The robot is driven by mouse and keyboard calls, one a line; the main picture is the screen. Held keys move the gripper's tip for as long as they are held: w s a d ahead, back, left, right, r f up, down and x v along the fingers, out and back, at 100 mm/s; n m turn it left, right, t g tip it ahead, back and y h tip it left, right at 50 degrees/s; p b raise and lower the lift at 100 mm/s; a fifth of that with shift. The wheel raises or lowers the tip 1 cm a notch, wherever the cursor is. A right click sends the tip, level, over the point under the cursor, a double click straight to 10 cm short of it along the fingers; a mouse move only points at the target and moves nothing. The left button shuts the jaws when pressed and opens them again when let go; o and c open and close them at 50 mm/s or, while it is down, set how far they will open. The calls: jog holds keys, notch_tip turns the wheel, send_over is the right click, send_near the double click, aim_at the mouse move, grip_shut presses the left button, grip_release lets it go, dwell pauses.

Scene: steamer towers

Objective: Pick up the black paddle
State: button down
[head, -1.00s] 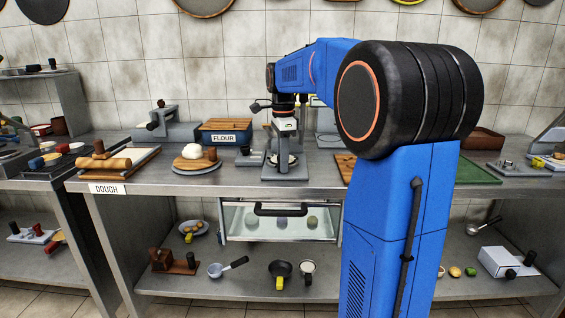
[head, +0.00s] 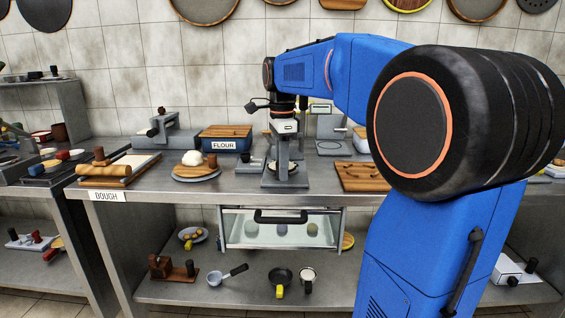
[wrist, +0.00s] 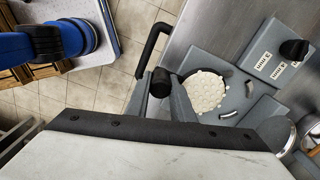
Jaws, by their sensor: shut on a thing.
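In the wrist view my gripper (wrist: 160,94) has its two grey fingers around a short black cylindrical grip (wrist: 160,80), shut on it. I take this for the black paddle; the rest of it is hidden by the fingers and the pale body of the gripper. Beside it is a grey stand with a round white pebbled disc (wrist: 206,91). In the head view my gripper (head: 284,160) points down over the counter at that stand, and the paddle cannot be made out there.
A grey box with a black knob (wrist: 293,48) stands close by. A glass-fronted drawer with a black handle (head: 287,216) is below the counter edge. A flour box (head: 225,139), a round board with dough (head: 196,171) and a wooden board (head: 361,176) flank the stand.

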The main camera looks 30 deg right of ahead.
jog(key=s+a, duration=0.5)
jog(key=s, duration=0.3)
jog(key=shift+s+a, duration=0.3)
jog(key=shift+a, duration=0.1)
jog(key=c, duration=2.2)
grip_release()
grip_shut()
